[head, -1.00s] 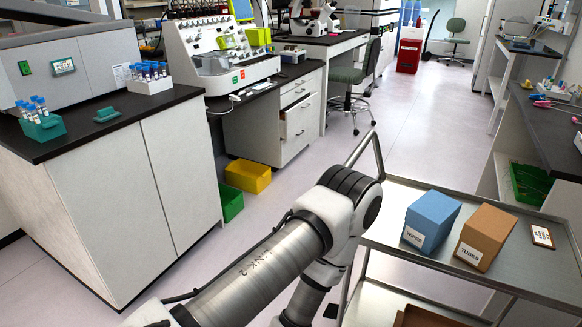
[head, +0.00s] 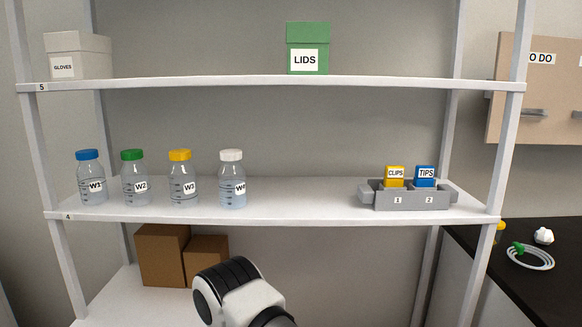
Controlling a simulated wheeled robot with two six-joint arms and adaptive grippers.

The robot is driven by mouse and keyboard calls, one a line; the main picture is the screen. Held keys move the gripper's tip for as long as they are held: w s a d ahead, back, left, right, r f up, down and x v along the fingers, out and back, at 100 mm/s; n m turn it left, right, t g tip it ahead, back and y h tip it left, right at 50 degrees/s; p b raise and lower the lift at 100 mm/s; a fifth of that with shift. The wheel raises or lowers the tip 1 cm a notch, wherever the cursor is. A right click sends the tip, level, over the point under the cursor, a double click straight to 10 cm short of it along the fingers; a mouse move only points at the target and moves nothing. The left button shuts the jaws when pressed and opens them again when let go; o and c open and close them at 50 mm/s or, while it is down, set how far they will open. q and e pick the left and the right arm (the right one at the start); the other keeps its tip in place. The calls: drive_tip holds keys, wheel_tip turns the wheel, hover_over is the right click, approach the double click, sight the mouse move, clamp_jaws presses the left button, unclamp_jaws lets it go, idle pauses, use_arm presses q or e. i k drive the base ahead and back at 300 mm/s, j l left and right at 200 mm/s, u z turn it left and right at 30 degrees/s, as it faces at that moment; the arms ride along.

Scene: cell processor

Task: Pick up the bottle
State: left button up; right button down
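Several clear bottles stand upright in a row on the left part of the shelf marked 4 in the head view. From left to right they are a blue-capped bottle W1 (head: 91,180), a green-capped bottle W2 (head: 135,180), a yellow-capped bottle W3 (head: 183,180) and a white-capped bottle (head: 232,182) whose label is hard to read. Gaps separate them. Which bottle the task means cannot be told. Neither gripper is in view; only a white and black joint of one of my arms shows at the bottom, below the shelf.
A grey two-slot holder (head: 411,201) with yellow CLIPS and blue TIPS boxes stands at the right of shelf 4 (head: 300,205). Shelf 5 above holds a GLOVES box (head: 80,57) and a green LIDS box (head: 308,50). Brown boxes (head: 162,257) sit below. Uprights flank the shelves.

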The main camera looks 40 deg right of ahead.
sight(183, 182)
drive_tip(key=z, duration=0.8)
drive_tip(key=i+j, duration=0.1)
drive_tip(key=j, duration=0.25)
drive_tip(key=i+j, duration=0.1)
drive_tip(key=j, duration=0.2)
drive_tip(key=z, duration=0.05)
